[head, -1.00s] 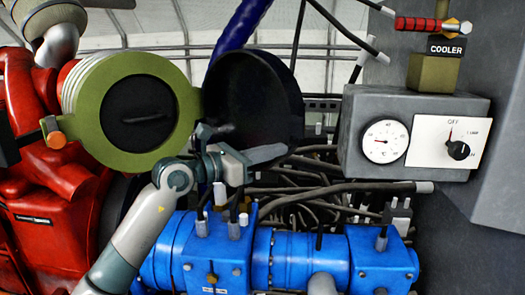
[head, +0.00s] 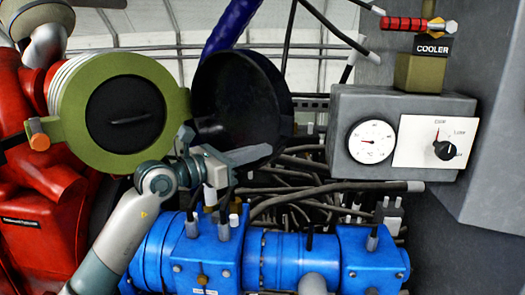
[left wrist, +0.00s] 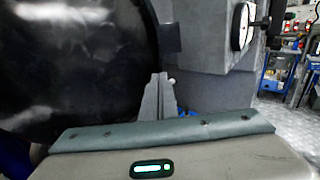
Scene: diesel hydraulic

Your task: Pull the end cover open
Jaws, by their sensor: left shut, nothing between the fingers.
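The end cover (head: 245,90) is a black round dish. It stands swung out to the right of the green round housing (head: 70,125), whose dark face with a curved handle (head: 128,121) is exposed. My left gripper (head: 268,152) is shut and empty, its fingers pointing right across the lower part of the cover. In the left wrist view the cover (left wrist: 75,60) fills the left side, and the shut fingers (left wrist: 160,82) stand by its right edge. I cannot tell whether they touch it. My right gripper is not in view.
Blue pumps (head: 300,255) and black hoses (head: 300,190) lie below the cover. A grey box (head: 365,105) with a gauge (head: 371,141) and a dial (head: 443,150) is on the right. Red machinery (head: 45,190) is at left.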

